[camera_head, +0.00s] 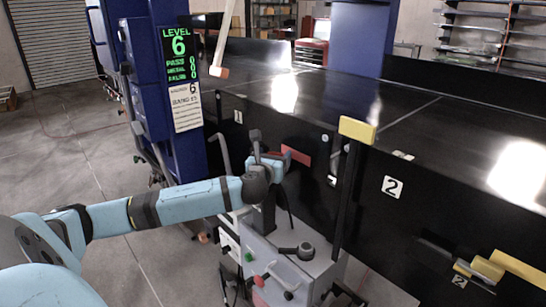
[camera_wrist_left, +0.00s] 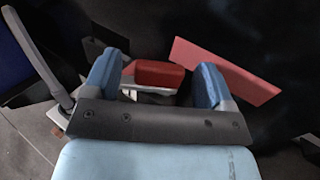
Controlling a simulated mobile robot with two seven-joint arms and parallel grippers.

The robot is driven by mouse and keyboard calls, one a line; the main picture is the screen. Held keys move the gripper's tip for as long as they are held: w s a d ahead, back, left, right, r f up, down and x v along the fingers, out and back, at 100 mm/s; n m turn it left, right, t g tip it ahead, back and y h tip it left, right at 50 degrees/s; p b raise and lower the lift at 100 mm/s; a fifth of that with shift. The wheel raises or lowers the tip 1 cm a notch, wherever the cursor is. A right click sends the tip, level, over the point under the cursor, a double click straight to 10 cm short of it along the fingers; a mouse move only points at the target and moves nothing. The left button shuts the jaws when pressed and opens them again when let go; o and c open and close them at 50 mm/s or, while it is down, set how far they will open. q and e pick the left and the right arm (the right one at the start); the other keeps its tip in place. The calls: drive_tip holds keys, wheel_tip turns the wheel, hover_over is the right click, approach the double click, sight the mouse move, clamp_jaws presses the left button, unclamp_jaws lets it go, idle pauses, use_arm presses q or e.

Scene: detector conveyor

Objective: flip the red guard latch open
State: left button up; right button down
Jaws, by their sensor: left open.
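My left gripper (camera_head: 280,160) is open at the black side of the conveyor, near the panel marked 1. In the left wrist view the blue fingers of this gripper (camera_wrist_left: 160,80) stand apart on either side of a small red block (camera_wrist_left: 160,73) on a pale plate. I cannot tell whether either finger touches it. A longer flat red bar (camera_wrist_left: 228,70) slants down behind and right of the right finger; it also shows in the head view (camera_head: 296,152). I cannot tell which red part is the guard latch. The wrist hides the small block in the head view.
A grey control box (camera_head: 290,262) with knobs stands below my wrist. An upright post with a yellow top (camera_head: 357,130) is to the right. A blue cabinet with a green LEVEL 6 display (camera_head: 180,55) stands to the left. A grey lever (camera_wrist_left: 38,58) is left of the gripper.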

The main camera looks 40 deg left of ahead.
use_arm(q)
drive_tip(key=b+v, duration=0.2)
drive_tip(key=v, duration=1.1)
drive_tip(key=shift+s+d, duration=0.25)
drive_tip(key=shift+s, duration=0.05)
